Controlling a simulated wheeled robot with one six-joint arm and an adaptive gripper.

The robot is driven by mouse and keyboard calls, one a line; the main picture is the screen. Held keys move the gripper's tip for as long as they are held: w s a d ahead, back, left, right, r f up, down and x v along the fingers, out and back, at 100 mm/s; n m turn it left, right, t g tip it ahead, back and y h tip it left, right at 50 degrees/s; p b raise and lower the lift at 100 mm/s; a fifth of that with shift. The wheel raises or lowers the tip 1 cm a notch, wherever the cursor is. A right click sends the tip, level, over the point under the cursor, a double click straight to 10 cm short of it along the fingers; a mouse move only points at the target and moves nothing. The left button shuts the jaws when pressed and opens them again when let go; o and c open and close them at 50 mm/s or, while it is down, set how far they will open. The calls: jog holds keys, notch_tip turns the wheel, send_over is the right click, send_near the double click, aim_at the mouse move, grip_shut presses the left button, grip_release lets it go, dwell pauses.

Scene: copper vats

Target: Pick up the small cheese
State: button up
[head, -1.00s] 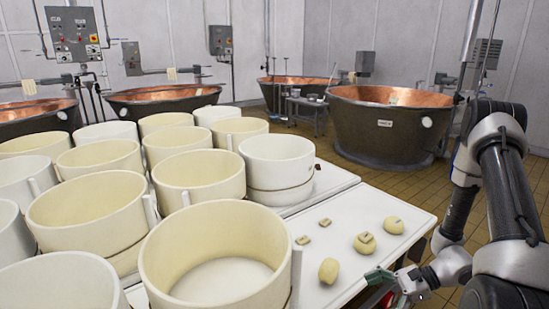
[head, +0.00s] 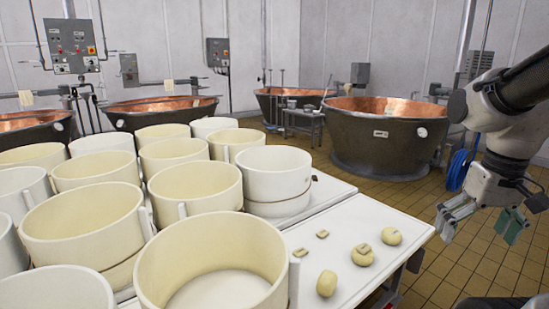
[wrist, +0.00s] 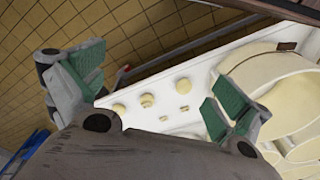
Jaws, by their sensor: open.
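Three small round pale cheeses lie on the right end of the white table: one at the front (head: 327,283), one in the middle with a small tan piece on top (head: 362,257), and one farther right (head: 388,236). I cannot tell which one the task means. They also show in the wrist view as a left cheese (wrist: 118,109), a middle one (wrist: 147,100) and a right one (wrist: 182,84). My gripper (head: 482,225) is open and empty, with green finger pads. It hangs above the floor, right of the table and apart from the cheeses.
Two small tan pieces (head: 323,234) (head: 300,252) lie on the white table (head: 345,215) near the cheeses. Several large cream tubs (head: 215,262) crowd the table's left. Copper vats (head: 380,137) stand behind. Tiled floor (head: 430,265) is open on the right.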

notch_tip(320, 180, up, 5)
jog(key=s+a+n+t, duration=0.1)
jog(key=a+t, duration=0.1)
jog(key=t, duration=0.1)
jog(key=w+a+f+m+g+y, duration=0.3)
jog(key=w+a+f+g+y, duration=0.25)
jog(key=w, duration=0.35)
jog(key=w+a+f+m+y, duration=0.4)
jog(key=w+f+m+y, duration=0.15)
jog(key=w+f, duration=0.65)
jog(key=w+f+m+t+y, duration=0.2)
jog(key=w+f+m, duration=0.1)
jog(key=f, duration=0.5)
jog(key=w+f+m+t+y, duration=0.2)
jog(key=w+f+m, duration=0.1)
jog(key=f, duration=0.4)
jog(key=m+t, duration=0.8)
send_near(334, 286)
jog(key=x, duration=0.2)
jog(key=shift+a+r+n, duration=0.15)
jog(key=shift+a+n, duration=0.1)
jog(key=shift+a, duration=0.15)
jog(key=x, duration=0.7)
jog(key=shift+w, duration=0.45)
jog(key=shift+c, duration=0.2)
